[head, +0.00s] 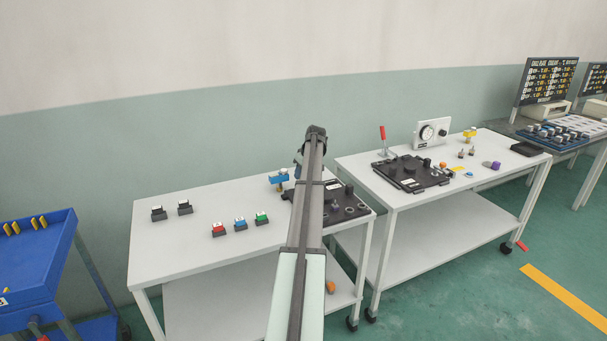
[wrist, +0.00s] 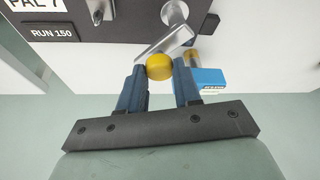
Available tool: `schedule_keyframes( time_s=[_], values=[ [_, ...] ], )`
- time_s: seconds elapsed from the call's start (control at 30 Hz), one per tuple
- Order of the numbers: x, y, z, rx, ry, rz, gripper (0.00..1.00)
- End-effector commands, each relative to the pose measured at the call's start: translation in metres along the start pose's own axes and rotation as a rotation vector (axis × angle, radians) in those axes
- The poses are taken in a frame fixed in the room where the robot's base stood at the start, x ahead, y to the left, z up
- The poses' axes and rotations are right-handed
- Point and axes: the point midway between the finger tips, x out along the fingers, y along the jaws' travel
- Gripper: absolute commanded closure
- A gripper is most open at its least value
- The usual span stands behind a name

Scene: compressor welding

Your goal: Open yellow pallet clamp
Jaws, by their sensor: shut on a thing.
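In the wrist view, the yellow clamp knob (wrist: 159,67) sits at the end of a grey metal clamp lever (wrist: 164,46). My gripper (wrist: 160,80) has its two blue fingers on either side of the knob and is shut on it. The lever joins a round metal post at the edge of the dark pallet plate (wrist: 113,12), which carries "PAL 7" and "RUN 150" labels. In the head view, my arm hides the knob and much of the dark pallet plate (head: 348,211) on the near white table.
A blue block (wrist: 208,78) with a yellow part stands right beside my right finger; the head view also shows it (head: 278,178). Red, blue and green button boxes (head: 240,224) stand on the white table (head: 180,245). A second table with another dark plate (head: 400,180) stands to the right.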

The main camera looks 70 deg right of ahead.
Motion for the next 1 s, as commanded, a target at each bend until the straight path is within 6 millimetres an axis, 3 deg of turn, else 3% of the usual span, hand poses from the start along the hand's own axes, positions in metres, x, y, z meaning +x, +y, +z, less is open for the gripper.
schedule_keyframes(
  time_s=[0.5, 1.0],
  values=[
    [0.004, -0.006, -0.011, -0.426, -0.001, -0.176, 1.00],
    [0.005, -0.012, -0.014, -0.629, -0.001, -0.258, 1.00]
  ],
)
